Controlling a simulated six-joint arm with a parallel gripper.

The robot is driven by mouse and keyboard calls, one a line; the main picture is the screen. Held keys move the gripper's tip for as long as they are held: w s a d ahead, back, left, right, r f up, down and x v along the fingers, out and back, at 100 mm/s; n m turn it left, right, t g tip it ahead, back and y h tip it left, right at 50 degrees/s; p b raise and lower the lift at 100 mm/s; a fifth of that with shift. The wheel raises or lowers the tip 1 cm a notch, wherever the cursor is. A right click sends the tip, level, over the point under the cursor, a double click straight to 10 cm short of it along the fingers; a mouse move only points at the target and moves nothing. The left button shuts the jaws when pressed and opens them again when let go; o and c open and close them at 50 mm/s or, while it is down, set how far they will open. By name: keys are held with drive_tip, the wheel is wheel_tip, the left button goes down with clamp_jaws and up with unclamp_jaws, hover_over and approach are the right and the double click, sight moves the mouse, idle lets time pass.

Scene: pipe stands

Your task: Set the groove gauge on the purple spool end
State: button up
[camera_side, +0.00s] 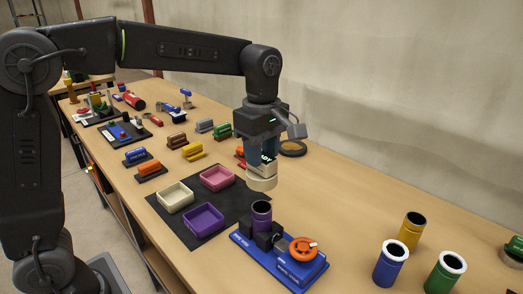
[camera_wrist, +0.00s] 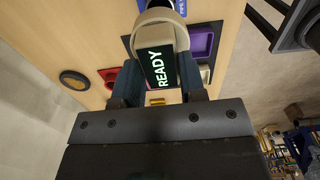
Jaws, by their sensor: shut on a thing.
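The groove gauge (camera_side: 262,183) is a beige ring with a body bearing a dark display. In the wrist view the gauge (camera_wrist: 158,66) shows the word READY. My gripper (camera_side: 262,164) is shut on its body, with one finger on each side in the wrist view (camera_wrist: 159,80). The purple spool end (camera_side: 261,216) stands upright, open end up, in a blue stand (camera_side: 272,263) with black clamp blocks and an orange handwheel (camera_side: 303,249). The gauge hangs just above the spool, with a small gap in the side view.
Cream (camera_side: 175,197), pink (camera_side: 217,178) and purple (camera_side: 203,220) trays sit on a dark mat left of the stand. Blue (camera_side: 391,265), yellow (camera_side: 412,230) and green (camera_side: 445,273) pipes stand at right. A dark ring (camera_side: 292,149) lies behind my gripper.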

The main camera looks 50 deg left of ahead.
sight(262, 169)
drive_tip(key=shift+f, duration=2.85)
drive_tip(key=shift+f, duration=1.85)
drive_tip(key=o, duration=1.1)
drive_tip(key=shift+r, duration=0.1)
drive_tip(key=shift+r, duration=2.45)
